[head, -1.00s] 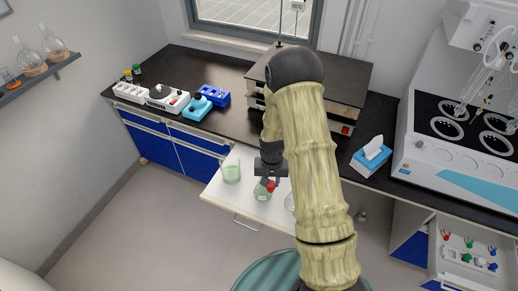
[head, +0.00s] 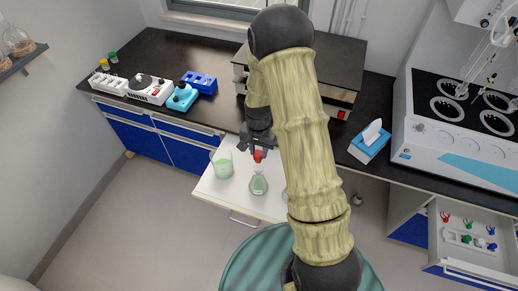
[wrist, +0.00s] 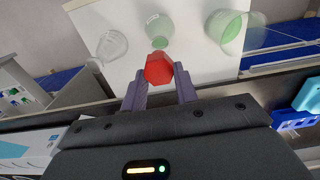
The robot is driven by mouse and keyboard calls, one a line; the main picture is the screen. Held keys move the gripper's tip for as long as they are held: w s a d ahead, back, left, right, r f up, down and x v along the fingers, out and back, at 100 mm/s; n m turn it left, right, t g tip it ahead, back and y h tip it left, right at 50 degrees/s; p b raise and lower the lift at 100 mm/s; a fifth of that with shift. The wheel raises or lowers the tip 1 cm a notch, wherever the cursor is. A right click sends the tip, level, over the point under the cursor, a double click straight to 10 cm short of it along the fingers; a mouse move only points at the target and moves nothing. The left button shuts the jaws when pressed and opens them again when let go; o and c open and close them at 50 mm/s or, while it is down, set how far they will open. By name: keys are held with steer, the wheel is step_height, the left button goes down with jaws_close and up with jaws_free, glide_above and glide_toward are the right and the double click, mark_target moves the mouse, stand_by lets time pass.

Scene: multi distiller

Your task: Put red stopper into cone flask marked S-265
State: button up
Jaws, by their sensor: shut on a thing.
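The red stopper (head: 259,156) is held between the fingertips of my gripper (head: 258,149); it also shows in the wrist view (wrist: 158,69), between the fingers (wrist: 160,74). A cone flask with green liquid (head: 258,185) stands on the white drawer surface; in the wrist view the flask (wrist: 159,26) lies just beyond the stopper. The stopper appears apart from its mouth in the head view. A clear cone flask (wrist: 110,46) stands to its left in the wrist view and is mostly hidden by my arm in the head view. The small flask labels are too small to read.
A beaker with green liquid (head: 222,164) stands left of the green flask; it is on the right in the wrist view (wrist: 229,28). The pulled-out white drawer (head: 215,188) sits below the dark bench (head: 150,50). A tissue box (head: 369,142) is to the right.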

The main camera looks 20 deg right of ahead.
step_height(320, 180, down, 2)
steer(key=shift+w+d+f+b, duration=0.1)
steer(key=shift+w+d+b, duration=0.05)
steer(key=shift+b, duration=0.5)
steer(key=shift+f+b, duration=1.2)
steer(key=shift+f, duration=0.4)
steer(key=shift+f+b, duration=0.95)
steer(key=shift+f, duration=0.45)
stand_by(0.4)
steer(key=o, duration=1)
steer(key=shift+r, duration=0.1)
step_height(320, 180, up, 17)
steer(key=shift+r+b, duration=0.15)
steer(key=shift+b, duration=1.05)
